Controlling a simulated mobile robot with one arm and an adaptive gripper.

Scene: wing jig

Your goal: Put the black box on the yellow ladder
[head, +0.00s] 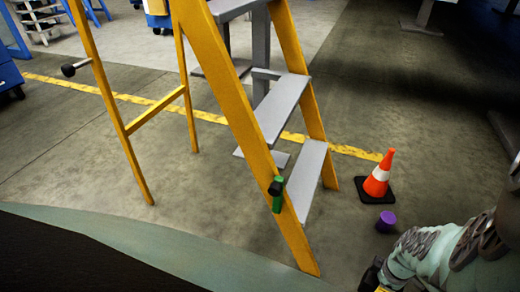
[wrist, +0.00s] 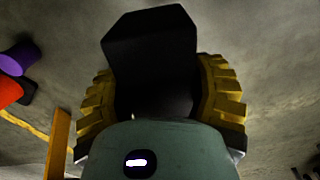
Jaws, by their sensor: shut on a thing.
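The black box (wrist: 150,50) is between the yellow ribbed fingers of my gripper (wrist: 160,90) in the wrist view. The fingers are shut on it from both sides, and it hangs over the grey floor. In the head view my gripper is mostly cut off at the bottom right, and I cannot make out the box there. The yellow ladder (head: 222,80) stands upright in the middle of the head view, with grey steps (head: 283,105). The visible lower steps look empty. My gripper is to the right of the ladder's foot, apart from it.
An orange and white cone (head: 377,178) stands right of the ladder, with a purple cylinder (head: 386,221) in front of it. Blue carts (head: 8,75) stand far left. Floor right of the cone is clear.

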